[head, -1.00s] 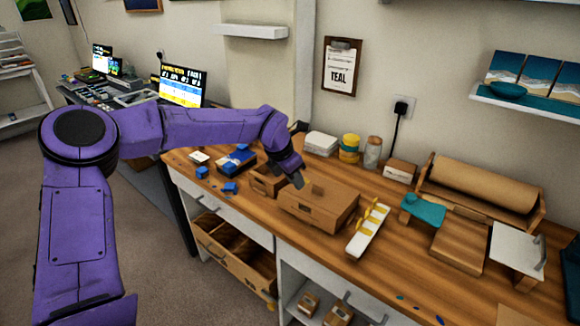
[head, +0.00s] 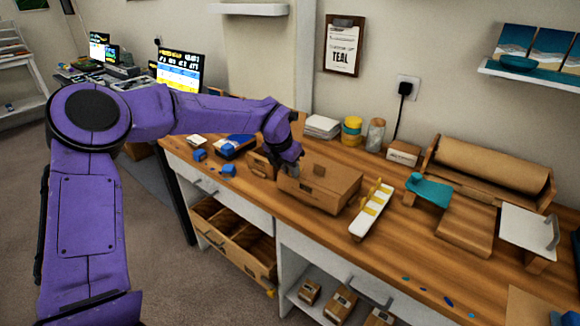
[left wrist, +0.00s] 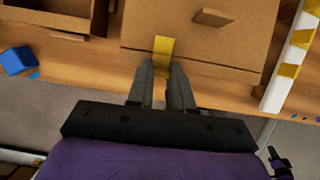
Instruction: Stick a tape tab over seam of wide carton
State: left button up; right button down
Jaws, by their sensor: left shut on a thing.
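The wide carton (head: 335,187) is a closed brown box on the wooden bench, with a small brown block on its top. My left gripper (head: 291,165) is at the carton's left part in the head view. In the left wrist view the fingers (left wrist: 164,75) are shut on a yellow tape tab (left wrist: 164,46), which extends over the carton's (left wrist: 220,45) near edge. I cannot tell whether the tab touches the carton. A white strip (head: 366,222) with several yellow tabs lies right of the carton; it also shows in the left wrist view (left wrist: 283,82).
A smaller open brown box (head: 259,163) stands left of the carton. Blue blocks (head: 228,170) lie further left. A teal piece (head: 430,189) and a paper roll (head: 490,168) are to the right. The bench front is mostly clear.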

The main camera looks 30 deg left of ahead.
pick_arm(q)
jog(key=shift+f, duration=0.5)
grip_shut()
dwell(0.9)
jog(key=o, duration=0.9)
grip_release()
jog(key=shift+c, duration=0.2)
notch_tip(320, 180, up, 8)
jog(key=p, duration=0.6)
